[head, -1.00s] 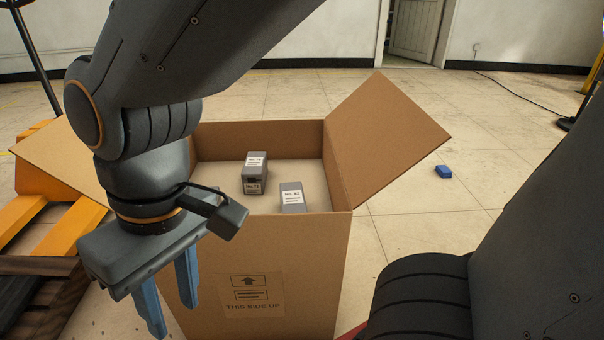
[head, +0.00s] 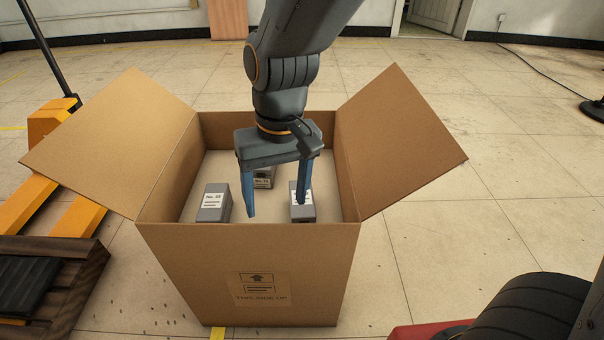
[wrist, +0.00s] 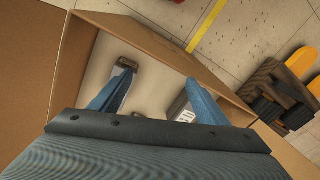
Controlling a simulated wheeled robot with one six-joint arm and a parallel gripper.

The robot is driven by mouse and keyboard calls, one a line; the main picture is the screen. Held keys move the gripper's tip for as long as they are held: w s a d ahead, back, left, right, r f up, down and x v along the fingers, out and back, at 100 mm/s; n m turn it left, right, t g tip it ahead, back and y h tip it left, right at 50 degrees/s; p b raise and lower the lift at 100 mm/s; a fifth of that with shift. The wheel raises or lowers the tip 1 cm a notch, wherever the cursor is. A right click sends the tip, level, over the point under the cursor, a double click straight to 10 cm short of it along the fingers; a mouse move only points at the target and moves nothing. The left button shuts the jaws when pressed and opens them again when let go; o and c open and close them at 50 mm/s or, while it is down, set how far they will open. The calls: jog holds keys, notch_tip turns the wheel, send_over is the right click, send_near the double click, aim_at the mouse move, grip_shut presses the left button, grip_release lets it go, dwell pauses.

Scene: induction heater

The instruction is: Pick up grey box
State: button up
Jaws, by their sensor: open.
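Three grey boxes with white labels are in an open cardboard carton (head: 250,245). One grey box (head: 213,204) is at the left, one (head: 302,212) at the right, and one (head: 264,178) at the back, partly hidden behind my gripper. My gripper (head: 277,205) is over the carton, fingers pointing down, open and empty. In the head view its right blue finger overlaps the right grey box; I cannot tell whether they touch. In the wrist view, one grey box (wrist: 124,68) is by the left fingertip and another (wrist: 180,107) is partly behind the right finger.
The carton's flaps stand out to the left (head: 110,140) and right (head: 400,140), and its walls surround the grey boxes. A yellow pallet jack (head: 50,130) and a dark wooden pallet (head: 80,280) stand at the left.

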jog(key=m+p, duration=0.2)
jog(key=p, duration=0.3)
send_over(306, 213)
jog(key=a, duration=0.4)
notch_tip(306, 213, down, 2)
jog(key=shift+m+h, duration=0.5)
jog(key=shift+m, duration=0.3)
jog(key=w+d+f+p, duration=0.1)
jog(key=f, duration=0.1)
jog(key=w+d+f+p, duration=0.1)
jog(key=w+p, duration=0.1)
jog(key=w+d+f+p, duration=0.1)
jog(key=w+f, duration=0.1)
jog(key=shift+w+d+f, duration=0.2)
jog(key=shift+f, duration=0.15)
notch_tip(306, 213, down, 2)
jog(key=shift+w+d+f, duration=0.1)
jog(key=shift+f, duration=0.15)
jog(key=f, duration=0.3)
jog(key=f+b, duration=0.1)
jog(key=f, duration=0.1)
jog(key=shift+s+a+f, duration=0.2)
jog(key=shift+f, duration=0.2)
jog(key=c, duration=1.4)
